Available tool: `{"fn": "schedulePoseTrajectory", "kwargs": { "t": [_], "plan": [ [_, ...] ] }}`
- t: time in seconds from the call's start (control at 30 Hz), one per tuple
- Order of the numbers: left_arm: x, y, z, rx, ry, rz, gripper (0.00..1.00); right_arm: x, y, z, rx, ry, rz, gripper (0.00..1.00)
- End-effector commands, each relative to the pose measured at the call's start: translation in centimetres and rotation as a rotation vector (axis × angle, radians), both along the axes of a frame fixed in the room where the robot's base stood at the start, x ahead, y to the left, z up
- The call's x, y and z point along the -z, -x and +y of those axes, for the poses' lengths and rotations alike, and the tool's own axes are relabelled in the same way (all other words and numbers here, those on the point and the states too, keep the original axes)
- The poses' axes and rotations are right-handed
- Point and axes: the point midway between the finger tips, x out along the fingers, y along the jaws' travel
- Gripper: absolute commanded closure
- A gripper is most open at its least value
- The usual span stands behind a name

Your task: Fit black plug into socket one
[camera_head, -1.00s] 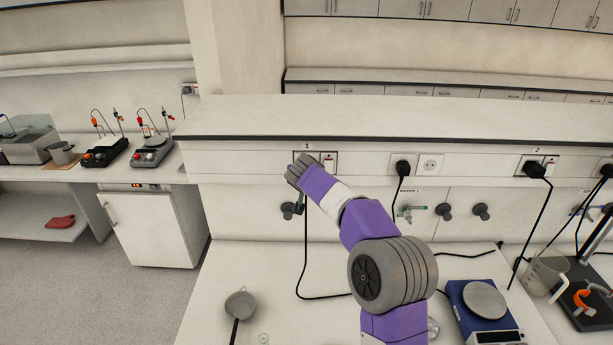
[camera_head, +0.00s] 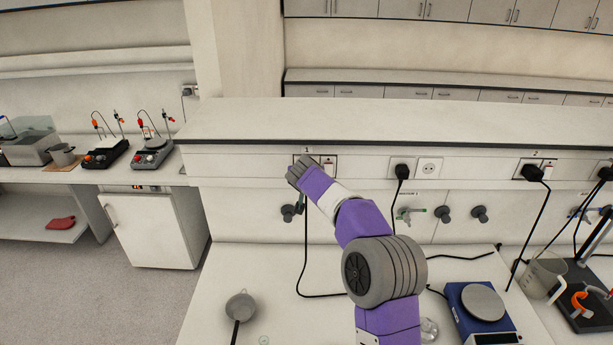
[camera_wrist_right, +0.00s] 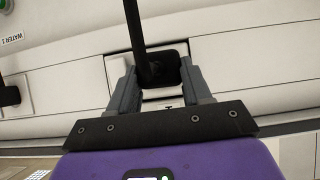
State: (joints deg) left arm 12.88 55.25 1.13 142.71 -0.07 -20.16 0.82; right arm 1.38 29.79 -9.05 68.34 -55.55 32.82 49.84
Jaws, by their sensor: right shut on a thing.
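The black plug (camera_wrist_right: 168,68) is between the two fingers of my right gripper (camera_wrist_right: 160,84) in the right wrist view, with its black cable rising across the picture. In the head view my right gripper (camera_head: 297,172) is at the wall panel under the label 1 and hides the plug. The cable (camera_head: 305,240) hangs below the gripper to the bench. My left gripper is not in view.
Other black plugs sit in the panel at the middle (camera_head: 402,172) and under label 2 (camera_head: 531,172). Dark taps (camera_head: 443,213) project below the panel.

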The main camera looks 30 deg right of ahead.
Motion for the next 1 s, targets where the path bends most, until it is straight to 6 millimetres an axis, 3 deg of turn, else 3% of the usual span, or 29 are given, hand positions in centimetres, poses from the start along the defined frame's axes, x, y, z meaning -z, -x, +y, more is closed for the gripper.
{"fn": "schedulePoseTrajectory", "kwargs": {
  "t": [0.4, 1.0],
  "plan": [
    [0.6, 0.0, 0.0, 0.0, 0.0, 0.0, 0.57, 0.0, 0.0, 0.0, 0.0, -0.001, -0.002, 1.0],
    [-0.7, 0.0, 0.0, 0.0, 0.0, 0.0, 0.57, -0.1, -1.0, -0.6, 0.001, -0.001, 0.0, 1.0]
  ]
}}
